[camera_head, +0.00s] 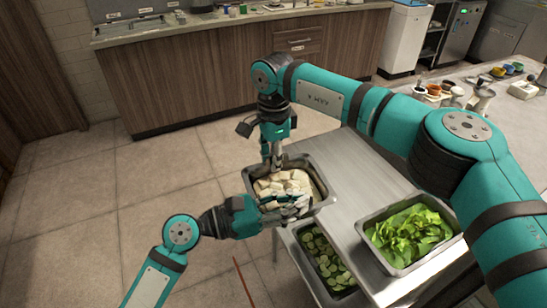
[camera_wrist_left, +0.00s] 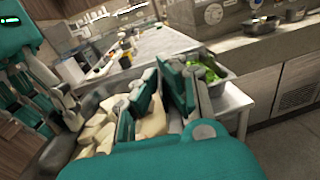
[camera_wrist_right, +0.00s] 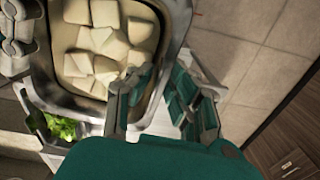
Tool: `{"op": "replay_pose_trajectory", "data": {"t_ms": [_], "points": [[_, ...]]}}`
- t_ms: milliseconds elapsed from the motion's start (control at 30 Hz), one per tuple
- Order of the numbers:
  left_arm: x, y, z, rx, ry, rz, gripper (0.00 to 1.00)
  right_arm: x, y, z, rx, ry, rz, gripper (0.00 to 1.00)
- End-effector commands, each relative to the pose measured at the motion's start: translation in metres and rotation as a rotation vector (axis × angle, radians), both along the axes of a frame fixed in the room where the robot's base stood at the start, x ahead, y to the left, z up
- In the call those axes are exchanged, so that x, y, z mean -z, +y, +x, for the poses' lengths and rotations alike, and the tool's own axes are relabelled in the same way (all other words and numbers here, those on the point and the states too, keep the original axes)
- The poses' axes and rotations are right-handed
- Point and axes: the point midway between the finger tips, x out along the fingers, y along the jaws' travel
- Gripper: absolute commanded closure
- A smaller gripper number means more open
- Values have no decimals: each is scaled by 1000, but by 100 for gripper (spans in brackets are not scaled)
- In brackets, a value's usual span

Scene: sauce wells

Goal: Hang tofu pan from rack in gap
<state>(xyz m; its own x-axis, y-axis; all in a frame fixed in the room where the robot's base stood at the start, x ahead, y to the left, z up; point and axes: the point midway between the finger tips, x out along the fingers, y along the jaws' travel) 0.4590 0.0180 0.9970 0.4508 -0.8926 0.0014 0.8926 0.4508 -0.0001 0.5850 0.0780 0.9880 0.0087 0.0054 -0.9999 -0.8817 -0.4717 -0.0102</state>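The tofu pan (camera_head: 323,186) is a deep steel pan of white tofu blocks, roughly level at the left edge of the steel cart (camera_head: 352,165), partly beyond it. It also shows in the right wrist view (camera_wrist_right: 181,22) and left wrist view (camera_wrist_left: 53,155). My left gripper (camera_head: 290,203) is at its near side, and my right gripper (camera_head: 276,163) at its far side. I cannot see under the pan.
A pan of green leaves (camera_head: 411,236) is at the cart's right. A pan of cucumber slices (camera_head: 325,262) is at its lower left, close to the tofu pan. A counter with small sauce pots (camera_head: 434,90) stands at right. The floor at left is clear.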

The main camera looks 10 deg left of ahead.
Motion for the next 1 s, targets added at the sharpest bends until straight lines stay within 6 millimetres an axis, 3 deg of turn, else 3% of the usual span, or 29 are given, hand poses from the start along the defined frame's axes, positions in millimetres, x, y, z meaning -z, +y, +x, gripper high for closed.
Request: {"op": "replay_pose_trajectory", "data": {"t_ms": [300,533,833,1000], "points": [[-1,3,4,-13,-4,0,100,0,-1,-1,-2,6,-6,100],[-1,3,3,-12,-3,0,67,-1,-1,-1,-2,4,-5,100],[0,4,1,-8,-1,2,67,-1,0,-1,-1,3,-3,100],[2,20,-7,-9,1,5,67,-1,0,-1,-1,2,-2,100]]}}
